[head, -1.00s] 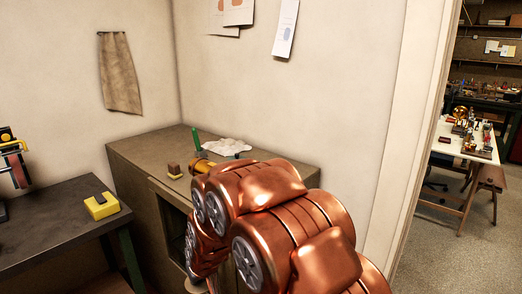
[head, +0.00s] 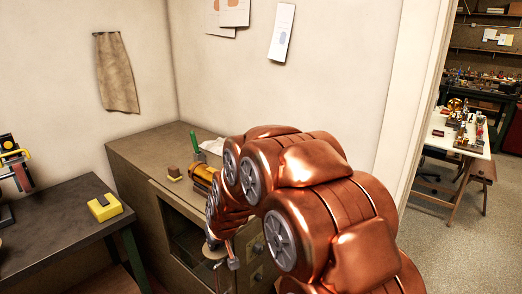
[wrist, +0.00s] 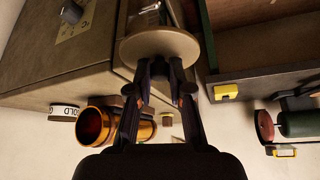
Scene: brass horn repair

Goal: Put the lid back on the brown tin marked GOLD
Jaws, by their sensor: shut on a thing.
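My gripper (wrist: 160,74) is shut on a round tan lid (wrist: 142,48), its fingers closing at the lid's near edge. In the head view the lid (head: 212,249) hangs in front of the cabinet's face, below its top. A small tin (wrist: 64,112) with a white band lettered GOLD stands on the cabinet top in the wrist view, left of and apart from the lid. Its opening cannot be made out. In the head view I cannot see this tin; my arm covers that part of the cabinet top.
A dark bench (head: 50,222) with a yellow box (head: 104,207) stands left. A doorway opens at right.

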